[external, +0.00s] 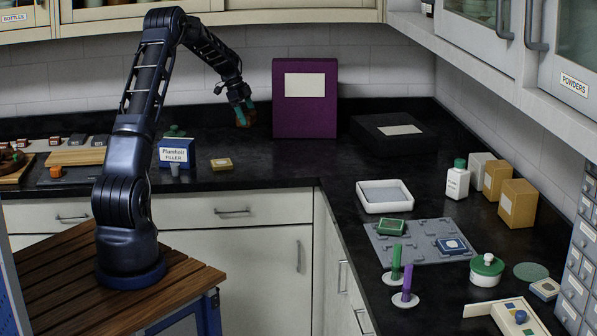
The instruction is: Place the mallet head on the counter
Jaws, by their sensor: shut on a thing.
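My gripper (242,106), with teal fingers, is raised over the back counter, left of the tall purple box. It is shut on a small reddish-brown block (249,113), which looks like the mallet head. The fingers hide part of it, and its exact shape is too small to tell.
The purple box (305,118) stands close to the right of my gripper, with a flat black box (386,134) beyond it. A blue-and-white filler box (177,152) and a small tan box (221,164) sit left. Bare counter lies in front of the purple box.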

